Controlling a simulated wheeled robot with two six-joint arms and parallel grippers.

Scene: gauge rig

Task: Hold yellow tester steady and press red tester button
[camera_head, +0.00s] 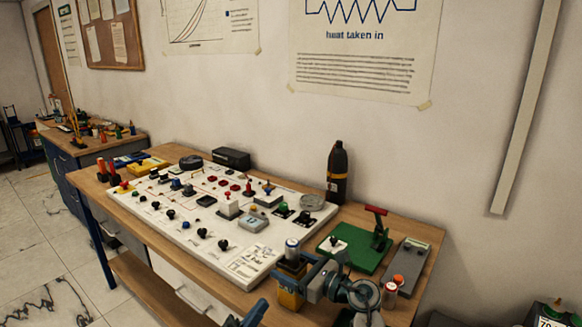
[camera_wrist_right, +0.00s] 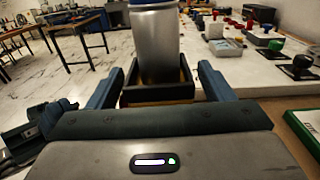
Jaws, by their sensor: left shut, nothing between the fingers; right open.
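The yellow tester (camera_head: 290,298) stands at the front edge of the bench, with a silver cylinder (camera_head: 292,250) upright in its dark top. In the right wrist view the cylinder (camera_wrist_right: 155,45) rises from a dark square holder (camera_wrist_right: 158,95) between my open fingers. My right gripper (camera_head: 301,268) is around the tester's upper part; contact cannot be told, and its fingers also show in the wrist view (camera_wrist_right: 158,78). My left gripper (camera_head: 258,308) is shut and empty, low at the bottom edge, left of the tester. I cannot make out a red button on the tester.
A white panel (camera_head: 160,208) with knobs and buttons covers the bench's left part. A green base with a red-handled lever (camera_head: 376,225), a grey block (camera_head: 410,262) and an orange-capped cylinder (camera_head: 398,280) are at right. A dark bottle (camera_head: 337,175) stands by the wall.

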